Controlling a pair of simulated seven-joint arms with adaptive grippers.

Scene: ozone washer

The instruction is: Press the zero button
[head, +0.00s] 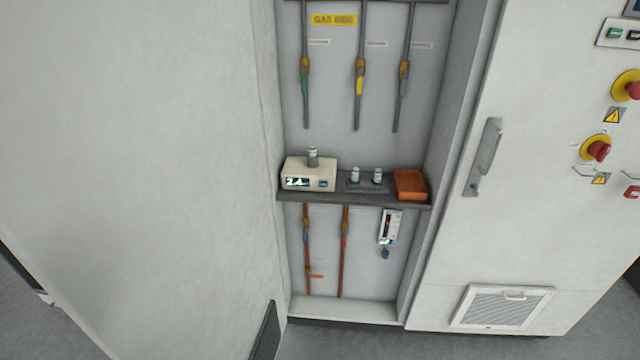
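A cream-coloured box-shaped instrument (309,173) sits at the left end of a dark shelf in the cabinet recess. Its front has a dark display (297,183) with bright digits that look like "2.4". A small blue button (323,184) is on the right of the same front face; its label is too small to read. A small grey-white vial (313,157) stands upright on top of the instrument. Neither of my grippers is in view.
The shelf (350,199) also carries a dark holder (366,187) with two vials and an orange box (410,184). Pipes with valves run above and below. Wall panels flank the recess; a door handle (484,157) and red emergency knobs (598,151) are at right.

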